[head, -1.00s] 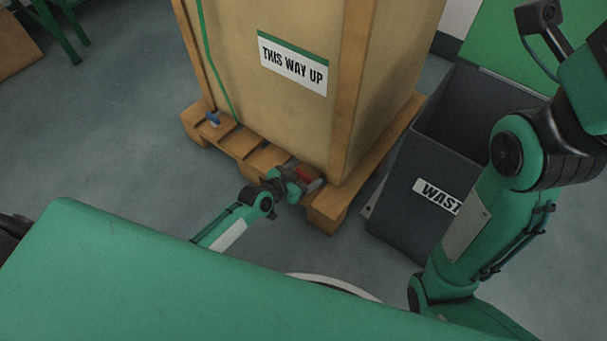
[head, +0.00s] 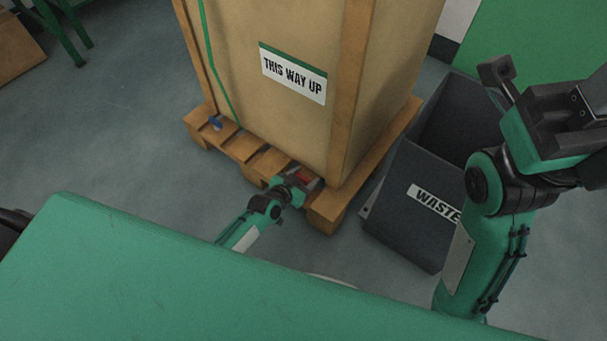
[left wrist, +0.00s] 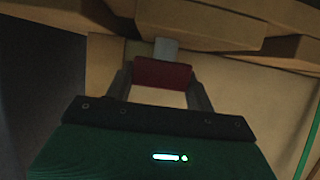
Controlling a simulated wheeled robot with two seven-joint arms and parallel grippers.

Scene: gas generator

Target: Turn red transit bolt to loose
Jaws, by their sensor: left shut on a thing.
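The red transit bolt (head: 304,175) is low on the front of the crate, at the right end of the pallet's near edge. In the left wrist view it is a dark red block (left wrist: 163,73) with a grey piece behind it, against the wood. My left gripper (head: 303,182) is shut on it, with one finger on each side in the left wrist view (left wrist: 161,82). Its fingers partly hide the bolt in the head view. My right arm is raised at the right of the head view; its black end parts do not show a clear jaw opening.
The tall crate (head: 290,120) with a "THIS WAY UP" label stands on a wooden pallet (head: 240,146). A blue piece (head: 215,123) sits at the pallet's left. A dark waste bin (head: 405,215) stands right of the crate.

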